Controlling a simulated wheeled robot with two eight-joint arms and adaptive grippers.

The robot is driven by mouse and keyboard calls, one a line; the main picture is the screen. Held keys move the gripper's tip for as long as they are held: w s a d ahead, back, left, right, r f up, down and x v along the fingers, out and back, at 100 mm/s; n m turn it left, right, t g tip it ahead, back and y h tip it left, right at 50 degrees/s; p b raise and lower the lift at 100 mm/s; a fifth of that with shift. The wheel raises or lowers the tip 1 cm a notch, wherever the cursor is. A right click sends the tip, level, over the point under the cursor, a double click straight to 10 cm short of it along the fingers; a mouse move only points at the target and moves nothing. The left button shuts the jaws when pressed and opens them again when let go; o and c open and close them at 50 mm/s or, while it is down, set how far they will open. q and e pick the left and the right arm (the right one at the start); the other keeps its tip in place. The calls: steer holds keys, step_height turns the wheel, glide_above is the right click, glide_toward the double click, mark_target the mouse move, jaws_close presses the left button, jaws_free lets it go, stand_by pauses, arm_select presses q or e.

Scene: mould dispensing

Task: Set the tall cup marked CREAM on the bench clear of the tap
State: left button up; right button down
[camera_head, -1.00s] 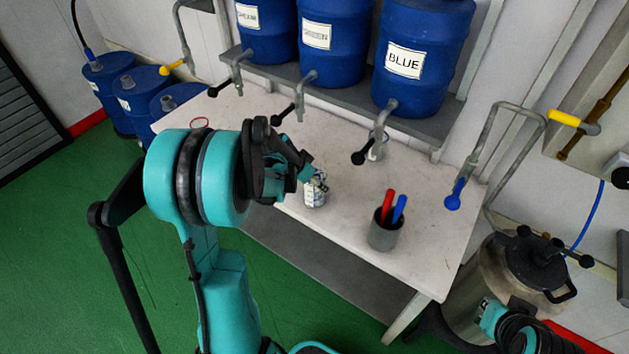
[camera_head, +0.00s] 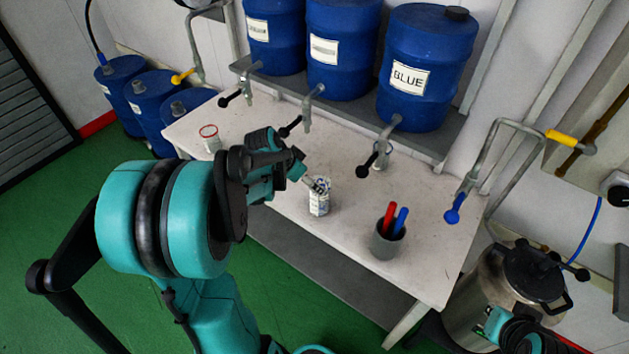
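A white cup with blue printing (camera_head: 319,203) stands upright on the pale bench (camera_head: 285,155), in front of the taps and apart from them. Its lettering is too small to read as CREAM. My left gripper (camera_head: 318,186) is at the cup's upper left side, its metal fingertips by the rim. The gap between its fingers is not clear, nor whether they touch the cup. My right gripper (camera_head: 497,322) shows partly at the lower right, away from the bench, its fingers unclear.
A grey holder (camera_head: 388,243) with red and blue sticks stands to the cup's right. A red-rimmed glass (camera_head: 210,142) stands at the left. A metal pot (camera_head: 495,292) is at the lower right.

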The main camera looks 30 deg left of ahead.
arm_select(q)
steer(key=s+d+r+n+y, duration=0.1)
steer(key=s+d+r, duration=0.3)
steer(key=s+d, duration=0.3)
steer(key=s+d+r+n+t, duration=0.1)
steer(key=s+d+r+n, duration=0.1)
steer(key=s+d, duration=0.5)
steer(key=d+r, duration=0.1)
steer(key=d, duration=0.1)
steer(key=shift+s+d+r+y, duration=0.35)
steer(key=shift+d+y, duration=0.05)
